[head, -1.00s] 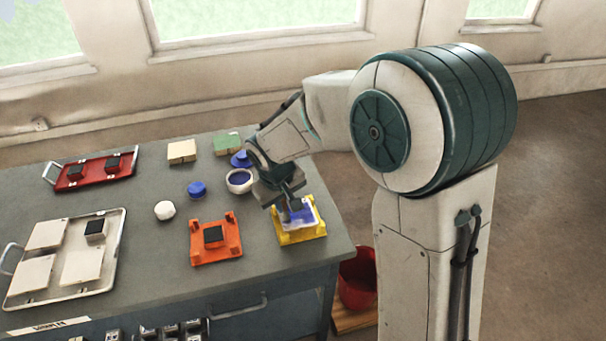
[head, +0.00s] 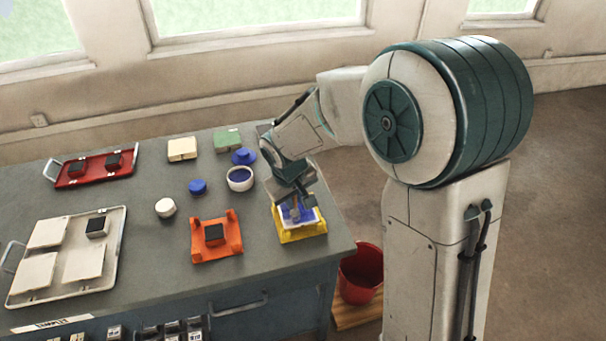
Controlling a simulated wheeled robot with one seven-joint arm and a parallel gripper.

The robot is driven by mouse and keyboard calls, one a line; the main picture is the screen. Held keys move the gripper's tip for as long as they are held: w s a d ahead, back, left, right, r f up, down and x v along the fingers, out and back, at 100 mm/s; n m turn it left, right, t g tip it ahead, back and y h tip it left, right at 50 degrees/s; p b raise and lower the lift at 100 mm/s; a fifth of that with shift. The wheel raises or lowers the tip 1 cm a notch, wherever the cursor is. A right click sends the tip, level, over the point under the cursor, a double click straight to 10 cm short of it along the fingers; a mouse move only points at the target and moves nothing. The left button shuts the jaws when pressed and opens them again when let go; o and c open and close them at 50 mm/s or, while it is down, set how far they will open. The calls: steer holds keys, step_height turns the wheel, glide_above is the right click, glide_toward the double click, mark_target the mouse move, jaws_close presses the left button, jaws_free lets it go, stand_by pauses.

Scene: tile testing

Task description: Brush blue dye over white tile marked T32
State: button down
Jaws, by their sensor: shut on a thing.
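A white tile (head: 313,216) lies in a yellow holder (head: 300,237) near the table's right front corner, with blue dye over part of it. No T32 mark is legible. My gripper (head: 297,202) is just above the tile, shut on a small tool that looks like a brush; it is mostly hidden by the fingers. I cannot tell whether its tip touches the tile. A white bowl (head: 240,186) of blue dye stands behind and left of the holder.
An orange holder (head: 230,248) with a black block stands left of the yellow one. A tray (head: 115,222) with white tiles is at left, a red tray (head: 68,180) behind it. Blue lids, a white round piece and two sponge-like blocks lie between. A red bucket (head: 362,275) stands beside the table.

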step_height(320, 180, up, 8)
steer(key=a+p, duration=0.2)
steer(key=p, duration=0.2)
steer(key=shift+s+a, duration=0.25)
steer(key=shift+s, duration=0.05)
stand_by(0.8)
